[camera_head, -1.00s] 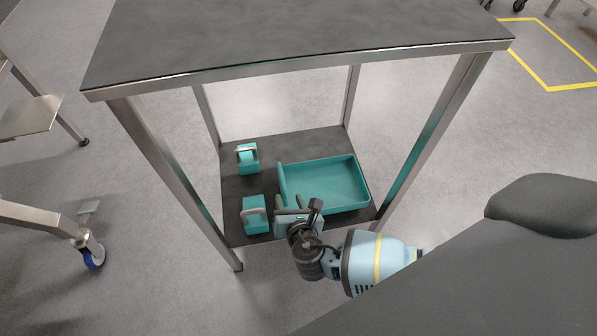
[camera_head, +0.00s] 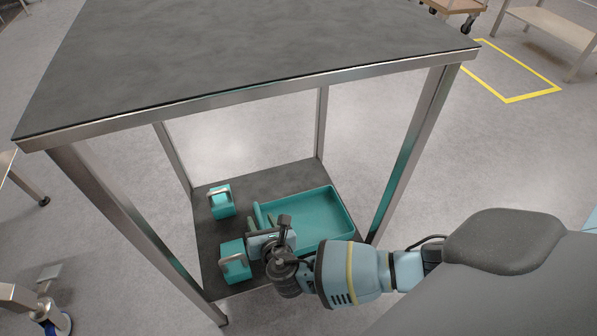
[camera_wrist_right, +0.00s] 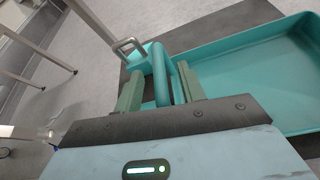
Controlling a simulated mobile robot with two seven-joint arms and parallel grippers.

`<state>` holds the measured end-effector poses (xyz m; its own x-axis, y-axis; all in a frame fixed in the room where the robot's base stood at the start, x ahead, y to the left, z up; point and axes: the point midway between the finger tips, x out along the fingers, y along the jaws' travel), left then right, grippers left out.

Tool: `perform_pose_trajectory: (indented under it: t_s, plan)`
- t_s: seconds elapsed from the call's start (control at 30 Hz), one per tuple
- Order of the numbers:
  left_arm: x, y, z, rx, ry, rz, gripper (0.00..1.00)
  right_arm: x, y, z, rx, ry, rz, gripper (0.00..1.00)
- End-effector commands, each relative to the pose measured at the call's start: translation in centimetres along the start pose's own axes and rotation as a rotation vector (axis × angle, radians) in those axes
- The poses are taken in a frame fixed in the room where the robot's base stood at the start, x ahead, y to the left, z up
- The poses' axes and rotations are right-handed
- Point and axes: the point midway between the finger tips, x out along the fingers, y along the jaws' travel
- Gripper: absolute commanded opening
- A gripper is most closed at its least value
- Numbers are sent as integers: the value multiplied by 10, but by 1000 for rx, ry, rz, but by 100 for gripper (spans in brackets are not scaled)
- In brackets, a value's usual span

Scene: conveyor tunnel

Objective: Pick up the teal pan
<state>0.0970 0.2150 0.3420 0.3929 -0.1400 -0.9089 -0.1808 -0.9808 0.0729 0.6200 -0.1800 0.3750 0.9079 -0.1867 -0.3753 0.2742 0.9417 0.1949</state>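The teal pan (camera_head: 322,212) is a shallow rectangular tray on the table's lower shelf, with a raised edge at its left end. It also fills the right side of the right wrist view (camera_wrist_right: 250,82). My right gripper (camera_head: 262,225) is low at the pan's near left end. In the wrist view its two green fingers (camera_wrist_right: 160,90) are apart, with an upright teal bar between them at the pan's left end. Whether they touch the bar is unclear. My left gripper is not in view.
Two teal blocks with grey handles, one farther back (camera_head: 221,204) and one nearer (camera_head: 234,266), stand left of the pan on the dark lower shelf (camera_head: 262,184). The grey tabletop (camera_head: 250,55) hangs above, and metal legs (camera_head: 415,155) bound the opening.

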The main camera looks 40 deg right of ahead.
Motion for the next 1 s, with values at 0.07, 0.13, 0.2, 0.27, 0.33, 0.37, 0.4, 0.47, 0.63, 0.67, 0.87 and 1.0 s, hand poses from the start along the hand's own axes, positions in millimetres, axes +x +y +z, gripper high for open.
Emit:
perform_pose_trajectory:
  t_s: [0.07, 0.13, 0.2, 0.27, 0.33, 0.37, 0.4, 0.47, 0.63, 0.67, 0.87, 1.0]
  plan:
    - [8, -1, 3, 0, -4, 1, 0, 12, -1, -4, -2, 1, 0, 40]
    - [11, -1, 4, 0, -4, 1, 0, 17, -1, -3, -2, 2, 0, 40]
    - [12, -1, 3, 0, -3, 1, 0, 20, 0, -2, -1, 2, 1, 40]
    - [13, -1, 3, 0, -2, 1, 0, 20, 0, -1, -1, 2, 1, 40]
    - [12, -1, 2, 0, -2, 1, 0, 20, 0, -1, 0, 2, 1, 40]
    - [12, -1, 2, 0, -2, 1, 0, 20, 0, -1, 0, 2, 1, 40]
    - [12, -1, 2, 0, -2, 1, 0, 20, 0, 0, 0, 1, 1, 40]
    - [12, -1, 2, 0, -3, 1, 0, 20, 0, 0, 0, 1, 1, 36]
    - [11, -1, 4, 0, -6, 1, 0, 20, 0, -1, 0, 1, 1, 14]
    - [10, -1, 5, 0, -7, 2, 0, 20, 0, -1, 0, 1, 1, 10]
    - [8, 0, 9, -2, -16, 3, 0, 20, 0, -1, 0, 1, 0, 0]
    - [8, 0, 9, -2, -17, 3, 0, 20, 0, 0, -1, -1, 0, 0]
